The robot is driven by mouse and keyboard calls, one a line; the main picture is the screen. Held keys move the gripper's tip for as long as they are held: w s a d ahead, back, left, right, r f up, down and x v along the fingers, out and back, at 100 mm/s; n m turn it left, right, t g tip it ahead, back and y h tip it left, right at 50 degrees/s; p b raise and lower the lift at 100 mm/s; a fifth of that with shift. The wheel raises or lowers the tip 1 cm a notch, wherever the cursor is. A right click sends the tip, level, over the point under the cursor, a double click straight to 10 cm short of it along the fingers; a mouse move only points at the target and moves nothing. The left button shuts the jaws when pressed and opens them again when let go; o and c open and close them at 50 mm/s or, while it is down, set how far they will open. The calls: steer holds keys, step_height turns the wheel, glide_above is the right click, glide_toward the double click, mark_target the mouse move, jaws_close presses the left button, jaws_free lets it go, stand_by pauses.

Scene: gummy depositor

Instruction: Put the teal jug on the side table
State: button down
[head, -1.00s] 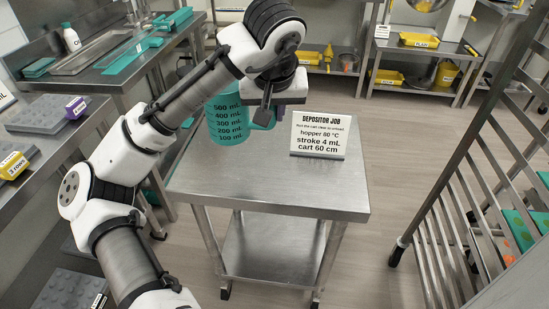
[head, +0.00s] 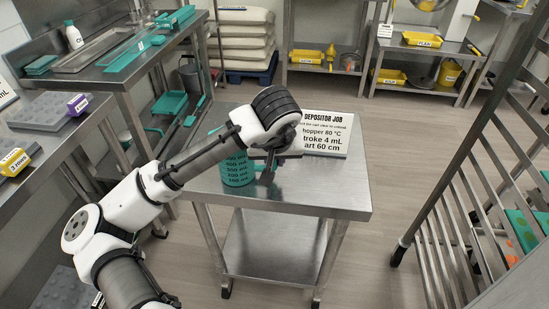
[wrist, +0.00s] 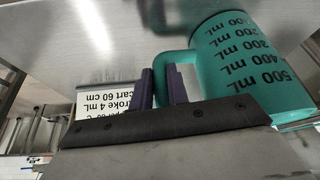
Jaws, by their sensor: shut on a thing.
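The teal jug (head: 238,174) with black volume marks is upright at the left part of the steel side table (head: 325,193). Its base is at or just above the tabletop; I cannot tell if it touches. My gripper (head: 270,168) is to the right of the jug, shut on its handle. In the wrist view, the purple fingers (wrist: 162,84) are on either side of the teal handle, and the jug body (wrist: 245,60) is at right. My arm hides part of the jug's top in the head view.
A white depositor job sign (head: 322,135) stands on the table behind my gripper, partly covered by it. A metal rack (head: 440,170) is at right. A sink counter (head: 100,75) is at left. The table's front and right parts are clear.

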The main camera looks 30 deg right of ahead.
steer(key=shift+f, duration=0.1)
steer(key=c, duration=1.4)
jaws_free()
steer(key=shift+o, duration=0.2)
steer(key=v, duration=1.2)
